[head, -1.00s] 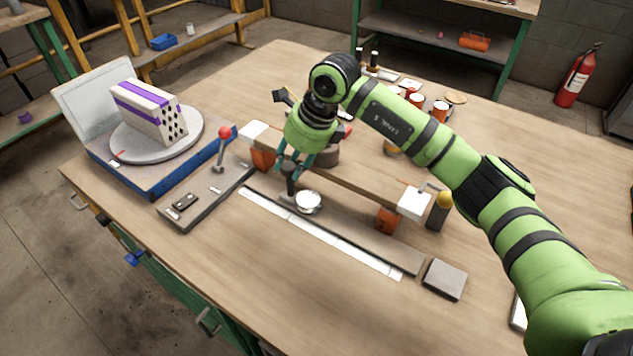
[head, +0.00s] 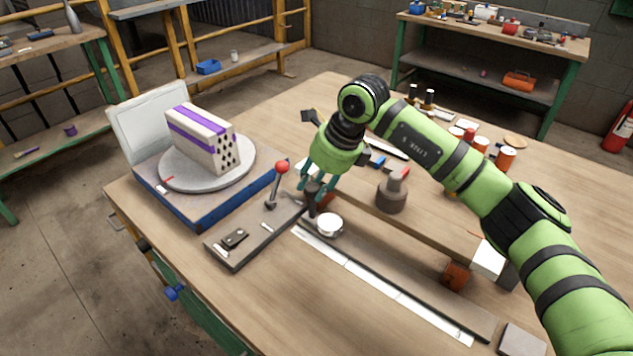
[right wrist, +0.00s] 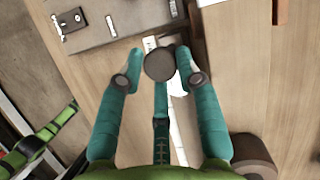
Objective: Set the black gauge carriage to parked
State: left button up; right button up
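The black gauge carriage (head: 313,205) stands upright on the dark rail (head: 425,290), at the rail's left end by the lever plate. A round silver-white dial (head: 329,225) sits at its base. My right gripper (head: 317,185) is over the carriage from above. In the right wrist view, the right gripper's teal fingers (right wrist: 160,75) close in around the carriage's round dark knob (right wrist: 159,65). The carriage's foot is mostly hidden there by the knob and fingers. My left gripper is not in view.
A grey plate (head: 230,257) with a red-knobbed lever (head: 282,167) lies just left of the carriage. Beyond it, a turntable (head: 185,180) carries a striped hollow brick (head: 203,140). A white scale strip (head: 385,287) runs along the rail. A dark weight (head: 391,195) stands behind.

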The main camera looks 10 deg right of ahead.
jog(key=shift+o, duration=1.4)
jog(key=shift+w+a+r, duration=0.15)
jog(key=shift+w+r, duration=0.05)
jog(key=shift+w, duration=0.05)
jog(key=shift+w+a+f, duration=0.1)
jog(key=shift+a+f, duration=0.05)
jog(key=shift+d+r, duration=0.25)
jog(key=shift+r, duration=0.05)
jog(key=v, duration=1.1)
jog(key=shift+s, duration=0.25)
jog(key=shift+r, duration=0.15)
